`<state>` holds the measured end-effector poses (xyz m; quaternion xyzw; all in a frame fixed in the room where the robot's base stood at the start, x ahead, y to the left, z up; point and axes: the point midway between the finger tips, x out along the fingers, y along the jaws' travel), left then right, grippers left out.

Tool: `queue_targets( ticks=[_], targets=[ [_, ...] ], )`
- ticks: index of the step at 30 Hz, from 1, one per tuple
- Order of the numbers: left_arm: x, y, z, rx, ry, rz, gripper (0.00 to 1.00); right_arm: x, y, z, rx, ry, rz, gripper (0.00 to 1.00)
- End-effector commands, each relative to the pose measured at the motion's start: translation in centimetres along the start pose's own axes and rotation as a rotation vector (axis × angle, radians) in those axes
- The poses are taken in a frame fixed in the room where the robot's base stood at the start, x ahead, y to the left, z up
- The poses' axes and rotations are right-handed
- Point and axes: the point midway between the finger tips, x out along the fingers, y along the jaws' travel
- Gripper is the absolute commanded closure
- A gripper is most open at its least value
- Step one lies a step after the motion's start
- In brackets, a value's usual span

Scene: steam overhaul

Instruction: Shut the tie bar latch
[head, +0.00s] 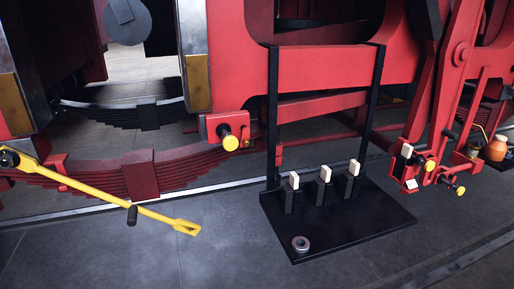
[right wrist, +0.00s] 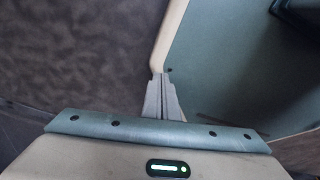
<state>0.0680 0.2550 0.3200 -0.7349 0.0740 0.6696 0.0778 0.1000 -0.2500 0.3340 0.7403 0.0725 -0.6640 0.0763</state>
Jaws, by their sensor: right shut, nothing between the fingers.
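A yellow tie bar (head: 110,200) shows at the left of the head view. Its left end meets a dark round pivot (head: 9,159). It slopes down to the right and ends in a slotted loop (head: 186,227), with a black grip (head: 132,215) partway along. A red block (head: 214,126) with a yellow-tipped pin (head: 230,143) sits above and right of the loop, apart from it. My right gripper (right wrist: 161,78) is shut and empty in the right wrist view. Neither gripper shows in the head view, so their distance from the bar cannot be told.
A black stand (head: 345,225) with several pale-topped blocks and a metal ring (head: 300,244) stands right of centre. Red linkage with yellow-tipped pins (head: 430,165) is at the right. An orange pot (head: 496,148) is at far right. Grey floor (head: 120,262) is clear in front.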

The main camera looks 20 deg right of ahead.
Motion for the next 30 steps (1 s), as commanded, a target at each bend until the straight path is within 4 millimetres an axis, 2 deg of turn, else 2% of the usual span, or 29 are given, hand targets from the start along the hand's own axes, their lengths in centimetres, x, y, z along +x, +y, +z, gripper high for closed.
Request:
queue_targets(
  ticks=[8,14,23,30],
  targets=[
    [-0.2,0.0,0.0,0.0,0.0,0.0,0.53,-3.5,0.2,-6.5,0.008,0.036,0.002,1.0],
    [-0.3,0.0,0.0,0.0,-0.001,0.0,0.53,-7.2,0.4,-11.0,0.014,0.061,0.004,1.0],
    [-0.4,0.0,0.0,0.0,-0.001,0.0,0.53,-14.5,0.8,-16.4,0.022,0.097,0.008,1.0],
    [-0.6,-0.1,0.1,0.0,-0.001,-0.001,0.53,-21.5,1.2,-19.9,0.036,0.131,0.011,1.0]
  ],
)
